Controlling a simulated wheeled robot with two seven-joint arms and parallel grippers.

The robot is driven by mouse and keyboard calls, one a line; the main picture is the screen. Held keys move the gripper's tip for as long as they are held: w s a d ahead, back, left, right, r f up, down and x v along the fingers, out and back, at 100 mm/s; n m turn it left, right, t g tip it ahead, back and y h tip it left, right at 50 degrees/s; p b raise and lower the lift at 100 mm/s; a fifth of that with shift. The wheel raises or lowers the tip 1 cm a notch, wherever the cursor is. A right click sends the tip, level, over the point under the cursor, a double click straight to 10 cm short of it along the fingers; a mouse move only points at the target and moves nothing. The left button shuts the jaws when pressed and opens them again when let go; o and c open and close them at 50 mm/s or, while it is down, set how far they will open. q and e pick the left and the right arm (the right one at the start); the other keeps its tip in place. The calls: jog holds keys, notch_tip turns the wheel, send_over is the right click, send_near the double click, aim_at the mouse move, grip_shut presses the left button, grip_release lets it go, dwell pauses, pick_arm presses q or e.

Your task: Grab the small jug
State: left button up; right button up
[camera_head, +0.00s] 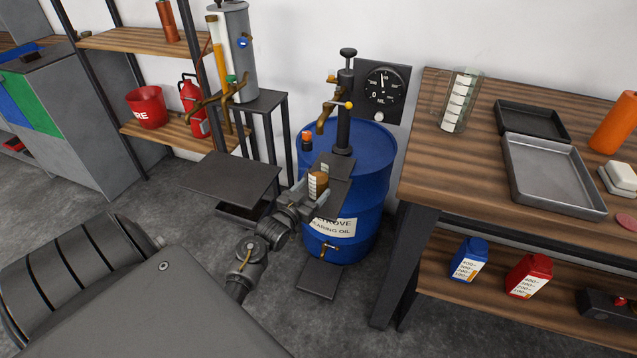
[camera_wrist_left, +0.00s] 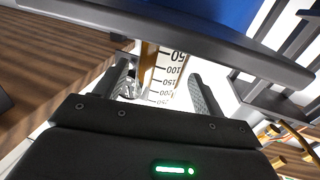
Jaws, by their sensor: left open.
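The small jug (camera_head: 318,183) is clear with a white scale strip and looks amber-brown inside. In the head view it is at the front of the blue drum, by a dark plate under the pump spout. My left gripper (camera_head: 316,192) reaches it from the lower left, with fingers beside it. In the left wrist view the jug's scale (camera_wrist_left: 168,72) shows between the two open fingers of the left gripper (camera_wrist_left: 162,88). I cannot tell whether either finger touches it. Part of the jug is hidden by the gripper. My right gripper is not in view.
A larger clear jug (camera_head: 459,100) and trays (camera_head: 553,175) are on the wooden bench at right. A dark side plate (camera_head: 228,178) is left of the drum.

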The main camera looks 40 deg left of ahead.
pick_arm(q)
jog(key=w, duration=0.2)
jog(key=w+a, duration=0.1)
jog(key=w, duration=0.1)
jog(key=shift+w+r, duration=0.2)
jog(key=shift+w, duration=0.1)
jog(key=c, duration=0.9)
jog(key=shift+c, duration=0.6)
jog(key=shift+r, duration=0.2)
